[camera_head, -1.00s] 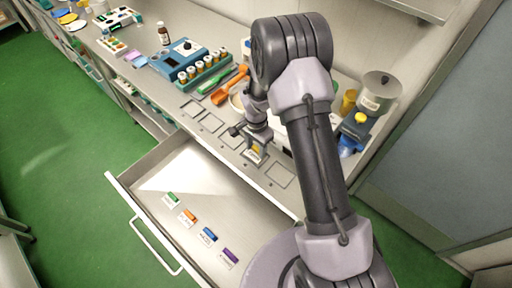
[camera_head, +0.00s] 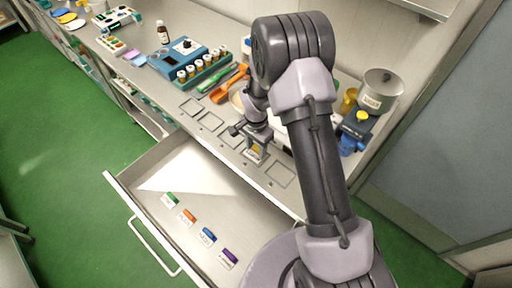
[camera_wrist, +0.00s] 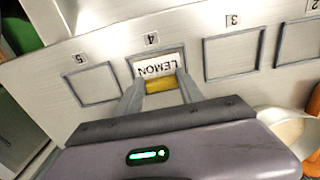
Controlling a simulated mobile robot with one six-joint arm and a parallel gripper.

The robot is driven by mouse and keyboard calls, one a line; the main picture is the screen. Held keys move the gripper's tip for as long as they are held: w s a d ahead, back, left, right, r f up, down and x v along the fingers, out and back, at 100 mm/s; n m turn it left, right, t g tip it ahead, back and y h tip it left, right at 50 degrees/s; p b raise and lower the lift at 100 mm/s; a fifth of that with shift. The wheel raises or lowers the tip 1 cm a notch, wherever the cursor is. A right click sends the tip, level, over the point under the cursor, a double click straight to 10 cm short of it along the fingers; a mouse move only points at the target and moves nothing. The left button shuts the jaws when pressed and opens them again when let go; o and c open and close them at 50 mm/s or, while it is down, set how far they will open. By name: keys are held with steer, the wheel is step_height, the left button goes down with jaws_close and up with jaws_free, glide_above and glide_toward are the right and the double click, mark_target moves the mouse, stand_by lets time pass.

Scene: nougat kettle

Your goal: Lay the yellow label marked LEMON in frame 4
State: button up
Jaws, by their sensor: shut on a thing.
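The label (camera_wrist: 158,68) has a white face printed LEMON and a yellow strip. In the wrist view it lies over frame 4 (camera_wrist: 152,50), its edges close to the frame's outline and the print upside down. My gripper (camera_wrist: 159,82) is shut on the label at its yellow end. I cannot tell whether the label touches the counter. In the head view my gripper (camera_head: 257,146) points down at the counter's front edge, with a bit of yellow under it.
Empty frame 5 (camera_wrist: 92,85) and frame 3 (camera_wrist: 233,57) flank frame 4. Below, an open drawer (camera_head: 150,170) holds green, orange, blue and purple labels.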

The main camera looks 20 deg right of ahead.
steer(key=shift+f+b, duration=0.15)
steer(key=shift+b, duration=0.2)
stand_by(0.3)
steer(key=o, duration=1.9)
step_height(320, 180, up, 7)
steer(key=p, duration=0.4)
